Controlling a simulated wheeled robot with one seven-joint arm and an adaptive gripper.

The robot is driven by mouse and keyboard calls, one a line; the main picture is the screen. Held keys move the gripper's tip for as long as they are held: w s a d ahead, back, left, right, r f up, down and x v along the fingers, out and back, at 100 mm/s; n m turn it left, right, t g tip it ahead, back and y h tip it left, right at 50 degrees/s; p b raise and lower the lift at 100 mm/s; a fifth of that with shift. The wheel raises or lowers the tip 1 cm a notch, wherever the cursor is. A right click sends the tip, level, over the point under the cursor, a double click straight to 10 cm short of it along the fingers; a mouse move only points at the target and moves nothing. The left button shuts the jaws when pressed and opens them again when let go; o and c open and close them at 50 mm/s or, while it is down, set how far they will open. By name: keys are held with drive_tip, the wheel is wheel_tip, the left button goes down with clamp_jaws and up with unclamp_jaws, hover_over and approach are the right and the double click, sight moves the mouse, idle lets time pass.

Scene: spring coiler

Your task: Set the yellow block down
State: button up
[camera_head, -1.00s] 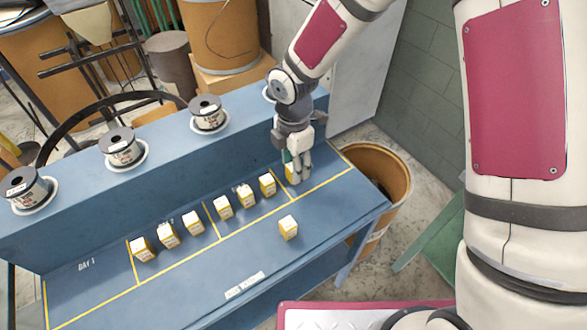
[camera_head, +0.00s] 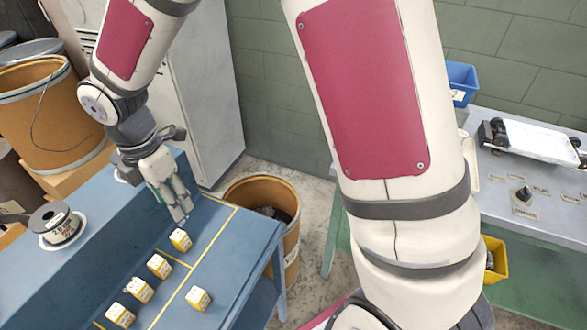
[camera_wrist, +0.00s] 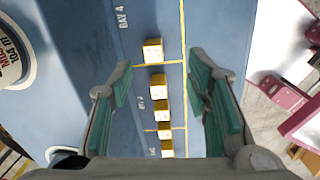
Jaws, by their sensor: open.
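The yellow block (camera_head: 180,240), with a white top, stands on the blue bench inside the yellow lines at the far-right bay. In the wrist view this block (camera_wrist: 153,50) is beside the "BAY 4" lettering, close to a dividing line. My gripper (camera_head: 180,217) is above the block and apart from it. Its jaws are open and empty, with teal pads showing in the wrist view (camera_wrist: 160,66).
More yellow blocks stand in a row in the neighbouring bay (camera_head: 158,265). One block (camera_head: 198,298) sits apart, outside the front line. A spool (camera_head: 60,226) stands on the raised ledge. A brown bin (camera_head: 262,195) is beyond the bench end; a grey table (camera_head: 540,215) is at right.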

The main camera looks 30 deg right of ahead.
drive_tip(key=s+d+r+m+t+h, duration=0.1)
drive_tip(key=s+d+r+m, duration=0.3)
drive_tip(key=d+r+m, duration=0.3)
drive_tip(key=s+d+r+m+t, duration=0.1)
drive_tip(key=s+d+r+m, duration=0.2)
drive_tip(key=s+m, duration=0.2)
drive_tip(key=s+d+r+m+t, duration=0.1)
drive_tip(key=s+d+r+m, duration=0.2)
drive_tip(key=s+m, duration=0.3)
drive_tip(key=s+d+r+m+t+y, duration=0.1)
drive_tip(key=s+d+r+m, duration=0.2)
drive_tip(key=s+d+m, duration=0.2)
drive_tip(key=shift+s+d+r, duration=0.2)
drive_tip(key=shift+s+r, duration=0.05)
drive_tip(key=shift+s, duration=0.75)
drive_tip(key=shift+r, duration=0.2)
